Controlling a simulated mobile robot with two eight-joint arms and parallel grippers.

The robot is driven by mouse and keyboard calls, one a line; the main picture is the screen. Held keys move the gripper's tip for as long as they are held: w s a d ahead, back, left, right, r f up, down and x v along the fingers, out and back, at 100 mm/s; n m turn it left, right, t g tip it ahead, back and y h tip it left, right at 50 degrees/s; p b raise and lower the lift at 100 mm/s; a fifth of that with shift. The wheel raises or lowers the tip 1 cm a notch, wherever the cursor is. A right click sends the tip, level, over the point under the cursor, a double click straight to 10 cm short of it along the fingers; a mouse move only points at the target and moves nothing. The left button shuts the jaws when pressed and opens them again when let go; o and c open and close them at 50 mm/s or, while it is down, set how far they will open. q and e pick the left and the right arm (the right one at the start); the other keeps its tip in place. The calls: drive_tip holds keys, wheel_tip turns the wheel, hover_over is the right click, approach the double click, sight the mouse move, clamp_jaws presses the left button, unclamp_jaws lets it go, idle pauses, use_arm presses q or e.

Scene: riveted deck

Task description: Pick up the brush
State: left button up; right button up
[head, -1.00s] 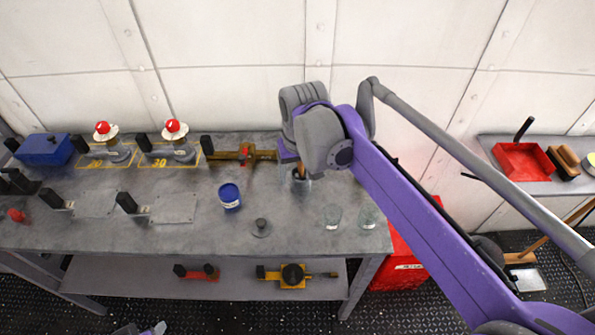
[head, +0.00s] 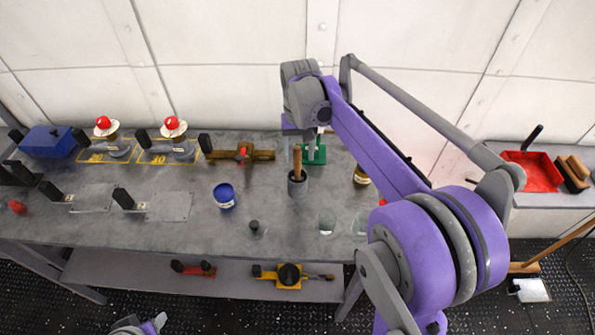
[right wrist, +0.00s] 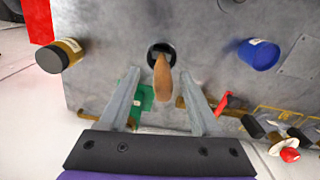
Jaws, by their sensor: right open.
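The brush (head: 297,160) stands handle-up in a dark cup (head: 297,186) on the grey workbench. Only its wooden handle shows; its lower end is hidden in the cup. In the right wrist view the brush handle (right wrist: 162,80) points toward the camera, out of the dark cup (right wrist: 154,50). My right gripper (right wrist: 158,76) is open, one finger on each side of the handle in that view, with gaps on both sides. In the head view the right gripper (head: 303,134) is behind the handle, toward the wall, partly hidden under my wrist. The left gripper's fingers do not show.
A blue jar (head: 224,197) stands left of the cup, and a dark yellow-banded jar (head: 362,175) right of it. A green item (head: 315,154) lies behind the cup. Clear glasses (head: 327,224) stand near the front edge. The wall rises behind the bench.

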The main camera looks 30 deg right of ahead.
sight(297, 178)
wheel_tip(297, 178, down, 3)
drive_tip(key=shift+w+a+f, duration=0.1)
drive_tip(key=shift+a+f, duration=0.05)
drive_tip(key=shift+f, duration=0.05)
drive_tip(key=shift+c, duration=0.2)
clamp_jaws()
